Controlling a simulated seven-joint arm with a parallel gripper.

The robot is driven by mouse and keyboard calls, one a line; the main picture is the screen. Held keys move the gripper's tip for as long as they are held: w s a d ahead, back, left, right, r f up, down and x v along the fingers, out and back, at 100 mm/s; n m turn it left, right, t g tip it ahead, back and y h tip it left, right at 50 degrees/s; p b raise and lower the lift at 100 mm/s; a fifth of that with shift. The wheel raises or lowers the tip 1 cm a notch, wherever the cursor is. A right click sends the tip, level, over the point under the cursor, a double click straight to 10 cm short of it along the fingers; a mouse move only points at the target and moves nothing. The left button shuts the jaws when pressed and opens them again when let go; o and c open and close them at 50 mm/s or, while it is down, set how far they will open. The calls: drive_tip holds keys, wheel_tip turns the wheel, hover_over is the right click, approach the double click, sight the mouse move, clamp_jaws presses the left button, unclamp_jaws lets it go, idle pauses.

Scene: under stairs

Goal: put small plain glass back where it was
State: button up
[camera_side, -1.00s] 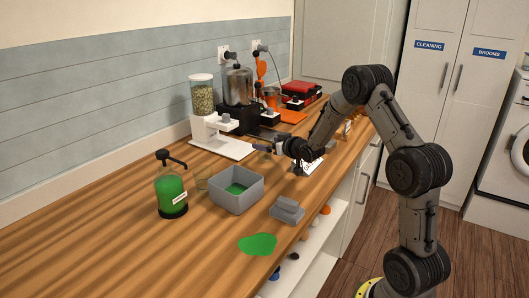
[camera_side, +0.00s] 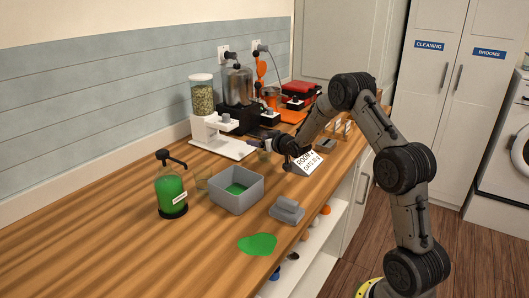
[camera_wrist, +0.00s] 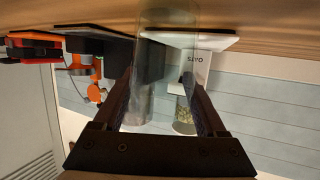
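A small clear glass (camera_wrist: 165,40) stands between the two fingers of my gripper (camera_wrist: 161,80) in the wrist view. The fingers lie against its sides and look shut on it. In the side view my gripper (camera_side: 264,139) is over the counter, right of the white dispenser base. The glass shows faintly below the fingertips (camera_side: 264,156). Whether its base touches the wood is hard to tell. Another clear glass (camera_side: 203,179) stands between the green pump bottle and the grey bin.
The green pump bottle (camera_side: 171,190), grey bin (camera_side: 237,192), grey block (camera_side: 286,209) and green spill (camera_side: 258,244) are nearer the front. The oats dispenser (camera_side: 203,110) and dark machines (camera_side: 240,100) stand behind. A sign card (camera_side: 308,162) is near the right edge. Bare wood lies front left.

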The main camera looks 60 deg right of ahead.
clamp_jaws()
drive_tip(key=shift+r, duration=0.1)
